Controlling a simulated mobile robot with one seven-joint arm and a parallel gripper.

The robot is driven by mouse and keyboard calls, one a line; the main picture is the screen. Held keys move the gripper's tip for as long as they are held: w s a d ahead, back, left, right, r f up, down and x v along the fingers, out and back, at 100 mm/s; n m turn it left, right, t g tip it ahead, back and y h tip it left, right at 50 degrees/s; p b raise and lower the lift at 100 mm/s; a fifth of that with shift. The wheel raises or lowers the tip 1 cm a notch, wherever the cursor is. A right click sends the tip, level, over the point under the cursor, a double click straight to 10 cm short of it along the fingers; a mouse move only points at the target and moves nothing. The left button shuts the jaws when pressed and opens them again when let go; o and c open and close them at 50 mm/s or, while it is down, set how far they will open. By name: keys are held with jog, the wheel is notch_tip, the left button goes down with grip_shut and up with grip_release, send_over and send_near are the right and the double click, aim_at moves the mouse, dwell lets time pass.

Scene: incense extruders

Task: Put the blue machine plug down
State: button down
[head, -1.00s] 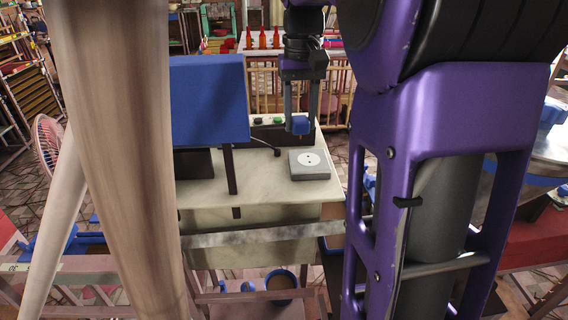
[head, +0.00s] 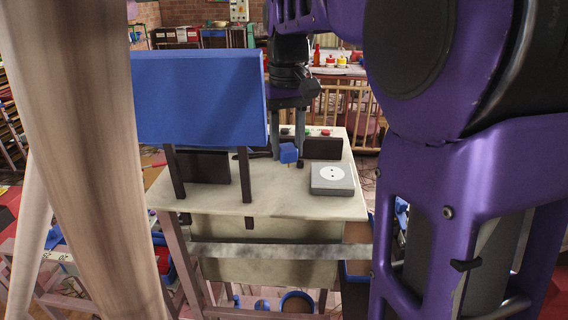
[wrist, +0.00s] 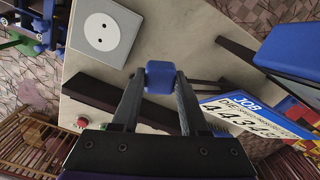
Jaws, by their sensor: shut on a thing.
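The blue machine plug (head: 289,153) is held between the fingertips of my gripper (head: 288,146), above the pale worktable (head: 280,203). In the wrist view the blue plug (wrist: 160,77) shows between the two dark fingers of my gripper (wrist: 160,85). The grey socket box (head: 332,179) with a round white two-hole outlet sits on the table, to the right of the plug and nearer the table's front. It also shows in the wrist view (wrist: 104,31). I cannot tell the exact height of the plug over the table.
A blue panel on dark legs (head: 198,98) stands at the table's left. A dark block (head: 322,148) stands behind the socket box, near a red and a green button. Bare tabletop lies in front.

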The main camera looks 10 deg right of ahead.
aim_at(287, 161)
jog(key=shift+f+b, duration=0.4)
jog(key=shift+f, duration=1.4)
jog(key=shift+f, duration=0.1)
jog(key=shift+f, duration=0.5)
jog(key=shift+c, duration=2.1)
grip_release()
notch_tip(287, 161, up, 13)
jog(key=p, duration=0.3)
jog(key=shift+r, duration=0.1)
jog(key=shift+d, duration=0.1)
